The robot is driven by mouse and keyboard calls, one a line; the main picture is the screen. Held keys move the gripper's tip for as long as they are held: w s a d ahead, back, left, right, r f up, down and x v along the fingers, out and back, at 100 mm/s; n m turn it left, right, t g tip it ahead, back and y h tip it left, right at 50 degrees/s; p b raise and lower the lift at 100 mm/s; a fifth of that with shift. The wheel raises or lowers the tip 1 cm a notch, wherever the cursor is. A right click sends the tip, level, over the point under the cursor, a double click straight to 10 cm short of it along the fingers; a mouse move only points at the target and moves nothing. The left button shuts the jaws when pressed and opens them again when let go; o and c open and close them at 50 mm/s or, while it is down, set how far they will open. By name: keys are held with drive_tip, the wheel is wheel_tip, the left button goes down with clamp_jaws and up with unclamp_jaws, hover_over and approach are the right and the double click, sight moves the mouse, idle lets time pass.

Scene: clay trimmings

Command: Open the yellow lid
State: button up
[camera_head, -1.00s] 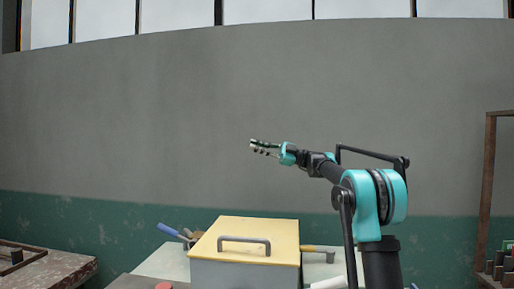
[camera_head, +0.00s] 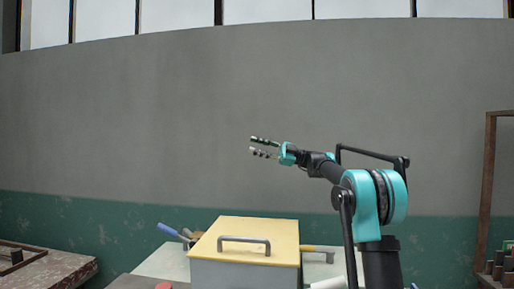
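The yellow lid (camera_head: 250,229) lies flat and closed on top of a grey box (camera_head: 243,275) at the lower middle of the head view. A dark grey bar handle (camera_head: 244,240) sits along the lid's near side. My gripper (camera_head: 258,146) is well above the lid in the picture, in front of the grey wall, pointing left. Its two fingers stand apart with a gap between them, and nothing is held. The bottom of the box is cut off by the frame.
The box stands on a pale table (camera_head: 160,263). A worn table (camera_head: 60,272) is at lower left, a brown rack (camera_head: 489,190) at right. Space above the lid is clear.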

drive_tip(key=v, duration=1.2)
